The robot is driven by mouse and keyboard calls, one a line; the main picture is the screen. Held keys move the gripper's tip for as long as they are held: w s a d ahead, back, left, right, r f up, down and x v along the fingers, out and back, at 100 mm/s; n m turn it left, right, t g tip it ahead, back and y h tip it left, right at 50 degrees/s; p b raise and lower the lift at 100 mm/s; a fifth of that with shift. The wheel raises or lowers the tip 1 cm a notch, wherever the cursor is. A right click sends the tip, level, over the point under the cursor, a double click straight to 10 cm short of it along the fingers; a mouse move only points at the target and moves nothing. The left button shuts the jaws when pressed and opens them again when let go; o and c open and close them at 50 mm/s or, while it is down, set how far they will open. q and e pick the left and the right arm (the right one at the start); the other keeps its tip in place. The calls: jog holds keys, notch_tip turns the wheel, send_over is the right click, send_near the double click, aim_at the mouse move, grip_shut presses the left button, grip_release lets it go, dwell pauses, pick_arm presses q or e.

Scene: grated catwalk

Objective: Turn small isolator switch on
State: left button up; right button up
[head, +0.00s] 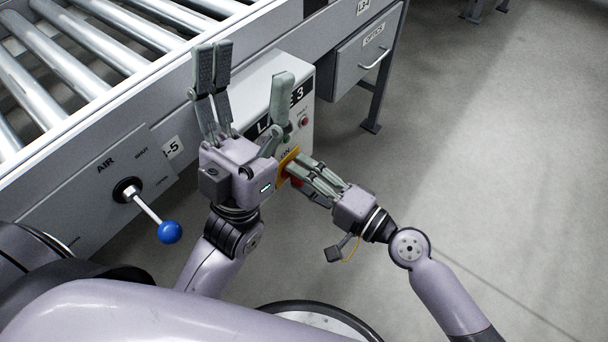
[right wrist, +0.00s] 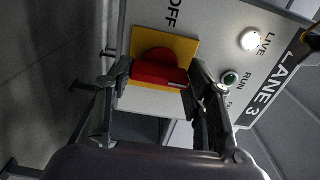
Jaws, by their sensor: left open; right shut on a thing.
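The isolator switch is a red handle (right wrist: 158,74) on a yellow plate (right wrist: 190,47), fixed to the white "LANE 3" box (head: 300,98). In the right wrist view the word OFF stands above the plate, and the handle lies roughly crosswise in the picture. My right gripper (right wrist: 160,77) is shut on the handle, one finger at each end of its visible part. In the head view the yellow plate (head: 289,157) shows at the fingertips, and the handle is mostly hidden. My left gripper (head: 247,84) is open and empty, raised in front of the box and hiding part of it.
The box carries a lit white LIVE lamp (right wrist: 250,39) and a green RUN button (right wrist: 230,78). An AIR lever with a blue knob (head: 170,232) sticks out at the left. A roller conveyor (head: 80,45) and a drawer (head: 365,60) lie behind. The floor at the right is clear.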

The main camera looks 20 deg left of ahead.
jog(key=shift+w, duration=0.1)
jog(key=o, duration=1.2)
jog(key=shift+c, duration=0.2)
jog(key=v, duration=1.2)
